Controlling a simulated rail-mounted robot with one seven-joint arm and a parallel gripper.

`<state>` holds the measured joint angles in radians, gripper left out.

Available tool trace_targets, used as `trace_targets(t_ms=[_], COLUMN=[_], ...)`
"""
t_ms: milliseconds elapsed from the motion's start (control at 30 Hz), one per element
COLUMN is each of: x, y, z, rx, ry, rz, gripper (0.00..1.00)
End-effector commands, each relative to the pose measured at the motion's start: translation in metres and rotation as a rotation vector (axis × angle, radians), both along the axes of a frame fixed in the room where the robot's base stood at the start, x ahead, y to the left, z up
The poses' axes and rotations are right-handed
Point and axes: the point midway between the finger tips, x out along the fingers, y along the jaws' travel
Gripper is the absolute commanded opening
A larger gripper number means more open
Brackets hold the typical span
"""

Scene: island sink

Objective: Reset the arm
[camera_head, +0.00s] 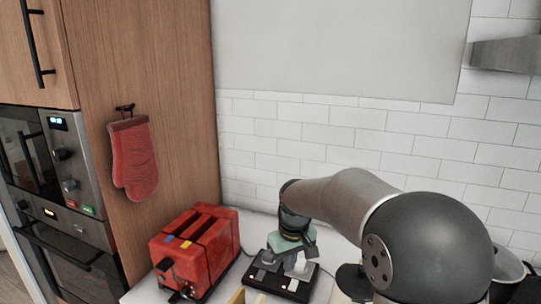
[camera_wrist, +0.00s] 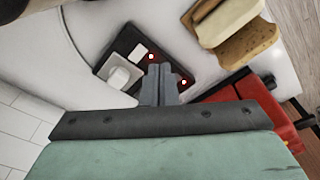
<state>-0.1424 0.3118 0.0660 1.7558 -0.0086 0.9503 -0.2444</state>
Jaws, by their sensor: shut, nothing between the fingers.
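My arm reaches in from the right in the head view. My gripper (camera_head: 291,262) points down over a small black panel (camera_head: 272,282) on the counter. In the wrist view my gripper (camera_wrist: 159,82) has its fingers together with nothing between them. The same black panel (camera_wrist: 113,62) lies behind the fingertips there, with a white knob, a white button and two lit red lights. I cannot tell whether the fingertips touch the panel; they cover part of it.
A red toaster (camera_head: 197,258) stands left of the panel; its edge also shows in the wrist view (camera_wrist: 262,95). Bread slices (camera_wrist: 235,45) lie near it. A red oven mitt (camera_head: 135,160) hangs on the wooden cabinet side. A pot (camera_head: 510,266) is at far right. White tiles back the counter.

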Motion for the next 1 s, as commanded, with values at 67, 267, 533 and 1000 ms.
trace_targets(t_ms=[67, 267, 533, 1000], x=[-0.048, -0.169, -0.272, -0.283], y=[-0.027, -0.077, -0.101, -0.103], z=[0.015, 0.019, -0.008, -0.013], rx=[-0.005, -0.003, 0.012, 0.016], ry=[0.000, 0.012, 0.030, 0.033], rz=[-0.079, -0.278, -0.444, -0.465], gripper=[0.00, 0.00, 0.00, 0.00])
